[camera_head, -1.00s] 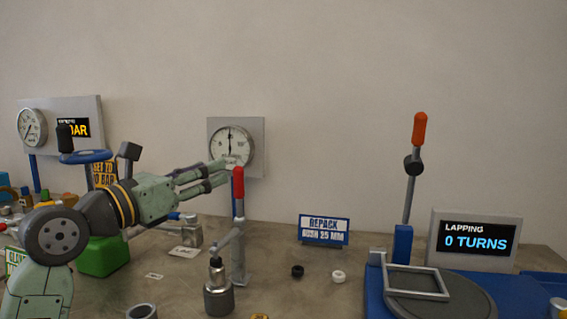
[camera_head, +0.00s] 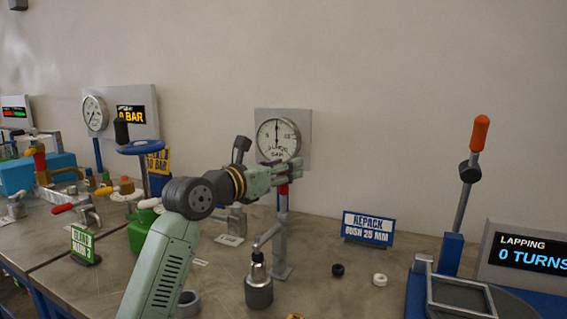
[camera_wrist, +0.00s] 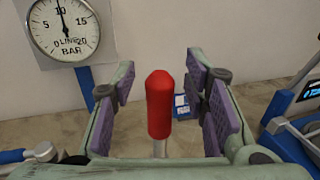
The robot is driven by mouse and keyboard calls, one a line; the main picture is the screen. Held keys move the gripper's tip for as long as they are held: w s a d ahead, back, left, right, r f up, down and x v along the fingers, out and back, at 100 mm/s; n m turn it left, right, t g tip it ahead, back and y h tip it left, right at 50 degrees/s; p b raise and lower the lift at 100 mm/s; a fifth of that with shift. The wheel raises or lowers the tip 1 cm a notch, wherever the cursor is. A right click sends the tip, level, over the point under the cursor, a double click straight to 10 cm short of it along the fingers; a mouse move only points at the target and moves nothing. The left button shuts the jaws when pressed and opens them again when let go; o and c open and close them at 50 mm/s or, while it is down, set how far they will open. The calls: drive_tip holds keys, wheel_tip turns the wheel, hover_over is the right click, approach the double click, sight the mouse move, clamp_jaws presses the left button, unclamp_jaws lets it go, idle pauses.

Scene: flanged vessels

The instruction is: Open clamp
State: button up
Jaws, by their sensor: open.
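The clamp (camera_head: 281,238) stands upright on the bench, with its arm and spindle over a small grey cylinder (camera_head: 258,291). Its red-tipped handle points straight up. The red grip (camera_wrist: 159,104) stands upright between my fingers in the wrist view, with gaps on both sides. In the head view only a little of the red grip (camera_head: 283,189) shows below my fingers. My gripper (camera_head: 289,173) is open around the upper handle. Its purple finger pads show in the wrist view (camera_wrist: 163,100).
A line gauge (camera_head: 278,139) hangs behind the clamp. Further right is a blue lapping station (camera_head: 447,265). A blue handwheel (camera_head: 141,147) stands left.

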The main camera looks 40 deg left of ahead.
drive_tip(key=shift+w, duration=0.1)
drive_tip(key=shift+c, duration=0.3)
clamp_jaws()
idle(0.6)
